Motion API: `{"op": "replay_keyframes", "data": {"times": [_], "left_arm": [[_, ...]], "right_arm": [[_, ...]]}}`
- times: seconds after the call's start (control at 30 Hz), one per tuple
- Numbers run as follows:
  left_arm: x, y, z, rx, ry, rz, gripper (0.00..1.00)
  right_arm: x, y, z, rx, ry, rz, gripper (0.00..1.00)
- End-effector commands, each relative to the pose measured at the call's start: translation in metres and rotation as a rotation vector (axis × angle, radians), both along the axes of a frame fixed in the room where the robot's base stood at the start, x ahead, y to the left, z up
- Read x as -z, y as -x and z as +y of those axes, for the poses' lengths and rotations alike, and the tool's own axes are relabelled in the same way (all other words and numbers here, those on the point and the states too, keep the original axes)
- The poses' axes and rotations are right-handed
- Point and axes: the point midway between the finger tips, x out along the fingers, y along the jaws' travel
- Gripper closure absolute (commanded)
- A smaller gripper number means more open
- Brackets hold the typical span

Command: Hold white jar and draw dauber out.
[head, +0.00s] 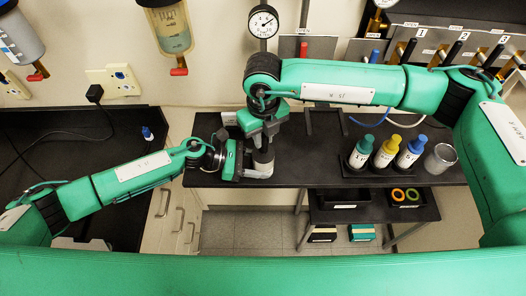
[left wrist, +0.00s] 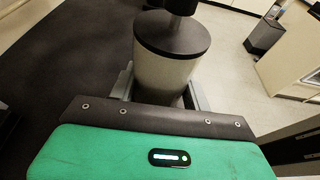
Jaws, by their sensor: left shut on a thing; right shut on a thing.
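The white jar (left wrist: 165,72) is pale and upright in the left wrist view, with a wide dark top (left wrist: 172,36). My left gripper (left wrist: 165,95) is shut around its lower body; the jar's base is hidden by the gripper. In the head view, my left gripper (head: 246,168) reaches the jar (head: 264,168) from the left. A dark upright piece of the dauber (left wrist: 182,6) rises from the dark top and is cut off by the frame edge. My right gripper (head: 263,146) points down above the jar, shut on the dauber. I cannot tell whether the dauber's lower end is inside the jar.
Three labelled bottles with green, yellow and blue caps (head: 385,152) stand in a rack at the right of the dark bench, beside a grey metal cup (head: 440,158). A dial gauge (head: 263,22) is behind my right arm.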

Motion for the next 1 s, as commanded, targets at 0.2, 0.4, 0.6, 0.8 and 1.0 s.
{"op": "replay_keyframes", "data": {"times": [0.2,0.4,0.6,0.8,1.0], "left_arm": [[0.004,0.001,0.002,-0.001,-0.006,0.002,1.00],[0.004,0.001,0.002,-0.001,-0.006,0.002,1.00],[0.004,0.001,0.002,-0.001,-0.006,0.002,1.00],[0.004,0.001,0.002,-0.001,-0.006,0.002,1.00],[0.004,0.001,0.002,-0.001,-0.006,0.002,1.00]], "right_arm": [[-0.003,0.000,0.000,-0.001,0.000,-0.001,1.00],[-0.007,0.000,0.000,-0.001,0.000,-0.001,1.00],[-0.011,0.000,0.000,0.000,0.000,0.000,1.00],[-0.012,0.000,0.000,0.000,0.000,0.000,1.00],[-0.013,0.000,0.000,0.000,0.000,-0.001,1.00]]}}
